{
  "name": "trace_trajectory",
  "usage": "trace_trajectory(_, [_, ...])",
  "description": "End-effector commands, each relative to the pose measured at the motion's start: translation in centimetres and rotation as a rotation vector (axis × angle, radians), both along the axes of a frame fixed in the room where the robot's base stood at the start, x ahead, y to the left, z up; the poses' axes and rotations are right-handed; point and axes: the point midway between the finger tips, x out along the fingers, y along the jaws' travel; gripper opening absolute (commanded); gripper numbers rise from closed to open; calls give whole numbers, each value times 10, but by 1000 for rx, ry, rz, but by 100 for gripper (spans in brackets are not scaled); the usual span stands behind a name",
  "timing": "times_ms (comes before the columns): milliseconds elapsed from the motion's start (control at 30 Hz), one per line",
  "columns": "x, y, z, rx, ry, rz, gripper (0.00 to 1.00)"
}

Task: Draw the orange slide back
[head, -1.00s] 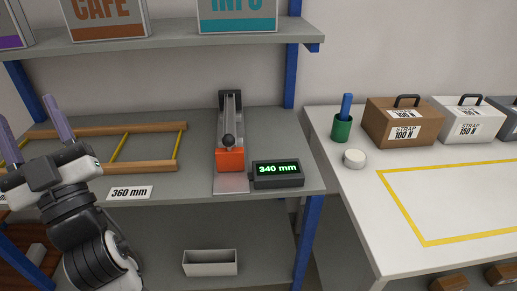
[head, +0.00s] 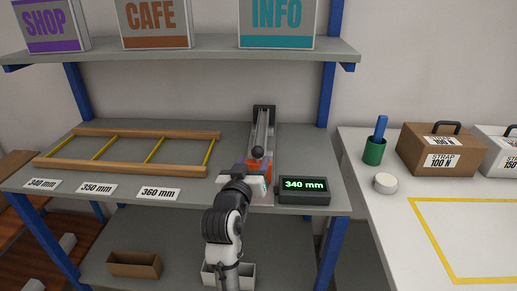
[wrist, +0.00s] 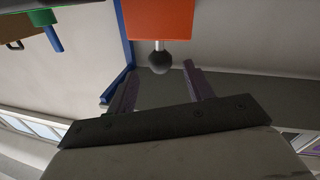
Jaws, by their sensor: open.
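The orange slide (head: 266,166) sits at the near end of a grey rail (head: 262,128) on the bench. A dark ball knob (head: 257,152) stands on it. A display (head: 304,190) beside the rail reads 340 mm. My gripper (head: 256,172) is at the near end of the rail and partly hides the slide in the head view. In the wrist view the slide (wrist: 158,18) is at the top, with the knob (wrist: 160,62) hanging near the tips of my open, empty gripper (wrist: 160,74). I cannot tell whether the knob is between the fingers.
A wooden frame with yellow rungs (head: 130,134) lies left of the rail, behind the 340, 350 and 360 mm labels (head: 97,191). A shelf (head: 180,54) with signs spans above. A green cup (head: 374,152) and a white puck (head: 386,183) stand on the right table.

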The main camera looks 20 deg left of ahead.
Motion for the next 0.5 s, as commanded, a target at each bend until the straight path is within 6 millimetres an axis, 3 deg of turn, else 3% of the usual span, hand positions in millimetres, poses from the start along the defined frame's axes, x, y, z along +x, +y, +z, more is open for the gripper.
trace_trajectory(200, [39, 4, 2, 0, 1, 1, 52])
trace_trajectory(500, [56, 5, 0, 0, 0, 1, 52])
